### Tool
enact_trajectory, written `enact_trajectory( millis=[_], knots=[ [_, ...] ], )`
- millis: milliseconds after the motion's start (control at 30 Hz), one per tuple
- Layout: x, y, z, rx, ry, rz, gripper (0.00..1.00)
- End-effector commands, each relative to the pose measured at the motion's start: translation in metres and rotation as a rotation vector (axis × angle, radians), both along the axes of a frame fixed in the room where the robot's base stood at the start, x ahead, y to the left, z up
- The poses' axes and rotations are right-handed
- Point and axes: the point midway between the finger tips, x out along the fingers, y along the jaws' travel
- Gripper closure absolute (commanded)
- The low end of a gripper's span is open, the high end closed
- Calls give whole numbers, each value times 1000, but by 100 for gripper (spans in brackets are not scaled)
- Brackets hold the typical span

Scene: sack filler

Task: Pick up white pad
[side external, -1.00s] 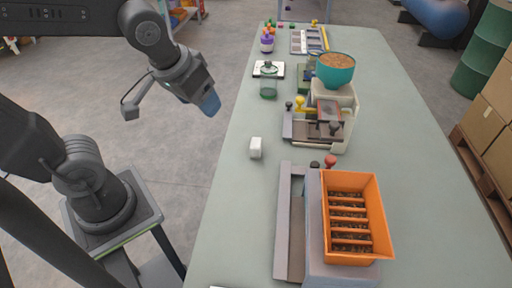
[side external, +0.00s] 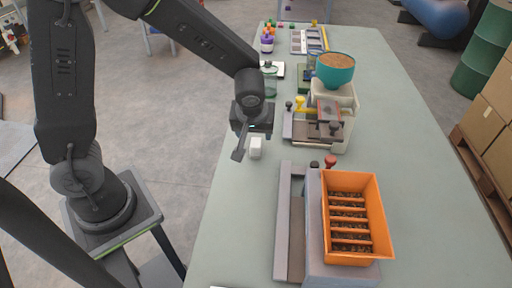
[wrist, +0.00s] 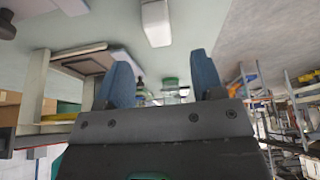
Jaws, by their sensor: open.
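The white pad (side external: 256,148) is a small white block on the pale green table, near its left edge. It also shows at the top of the wrist view (wrist: 156,22). My gripper (wrist: 163,78) is open and empty, with two blue fingers spread apart in the wrist view. In the side view my gripper (side external: 252,130) is over the left part of the table, just behind and above the pad. The fingertips are mostly hidden in that view, so the gap to the table is hard to tell.
A machine with a teal bowl (side external: 335,70) stands right of and behind the pad. An orange bin (side external: 375,215) sits on a grey base in front right. A green glass jar (side external: 270,82) is behind my gripper. The table (side external: 225,230) is clear in front of the pad.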

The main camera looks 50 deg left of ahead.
Motion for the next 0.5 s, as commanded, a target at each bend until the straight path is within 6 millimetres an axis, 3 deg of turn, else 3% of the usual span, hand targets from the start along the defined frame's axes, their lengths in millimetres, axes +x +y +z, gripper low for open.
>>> enact_trajectory(
  millis=[333, 500],
  knots=[
    [8, 8, -30, 0, 2, -1, 38],
    [14, 13, -55, 0, 3, -1, 38]
  ],
)
